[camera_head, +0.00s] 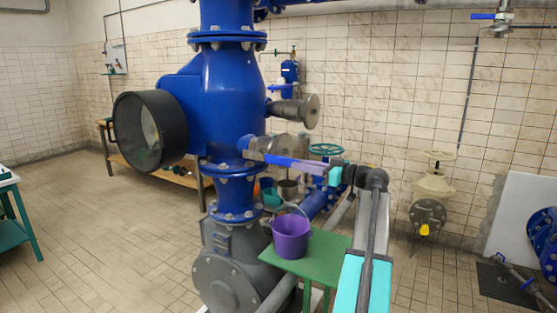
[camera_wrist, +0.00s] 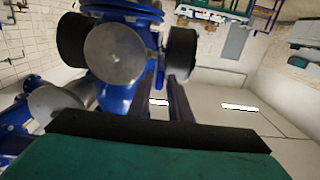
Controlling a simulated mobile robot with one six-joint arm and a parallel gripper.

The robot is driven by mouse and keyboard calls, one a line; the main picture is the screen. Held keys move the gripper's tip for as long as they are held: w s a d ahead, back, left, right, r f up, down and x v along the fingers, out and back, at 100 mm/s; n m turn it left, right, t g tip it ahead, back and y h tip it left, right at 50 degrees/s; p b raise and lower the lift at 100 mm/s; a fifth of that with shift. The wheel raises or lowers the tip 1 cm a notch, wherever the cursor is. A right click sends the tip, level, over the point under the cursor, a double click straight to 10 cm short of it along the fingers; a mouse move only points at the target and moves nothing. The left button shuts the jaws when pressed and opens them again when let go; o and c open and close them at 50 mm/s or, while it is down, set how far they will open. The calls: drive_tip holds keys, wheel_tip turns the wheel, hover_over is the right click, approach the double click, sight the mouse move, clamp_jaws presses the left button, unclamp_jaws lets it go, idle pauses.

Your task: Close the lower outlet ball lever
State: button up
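A blue lever (camera_head: 270,158) shows in the head view, running to the right in front of a grey outlet cap (camera_head: 272,143), low on the big blue pipe body (camera_head: 228,90). My gripper (camera_head: 300,165) reaches in from the right, its pale purple fingers lying along or beside the lever's right end. In the wrist view my gripper (camera_wrist: 160,90) has two dark fingers with a gap between them, pointing at the blue pipework (camera_wrist: 122,95). A round grey cap (camera_wrist: 115,55) is just left of the fingers. The lever is not clear there, and I cannot tell whether the fingers touch it.
A second, higher outlet stub (camera_head: 295,110) sticks out above the lever. A purple bucket (camera_head: 292,237) stands on a green table (camera_head: 325,250) below my gripper. A green handwheel (camera_head: 325,150) is close behind. A large black ring (camera_head: 148,130) projects left.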

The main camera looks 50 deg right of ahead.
sight(278, 162)
drive_tip(key=p+x, duration=0.3)
drive_tip(key=x, duration=0.6)
drive_tip(key=shift+w, duration=0.2)
clamp_jaws()
drive_tip(key=shift+a, duration=0.35)
drive_tip(key=shift+d+f, duration=0.1)
drive_tip(key=shift+d, duration=0.2)
drive_tip(key=shift+a, duration=0.1)
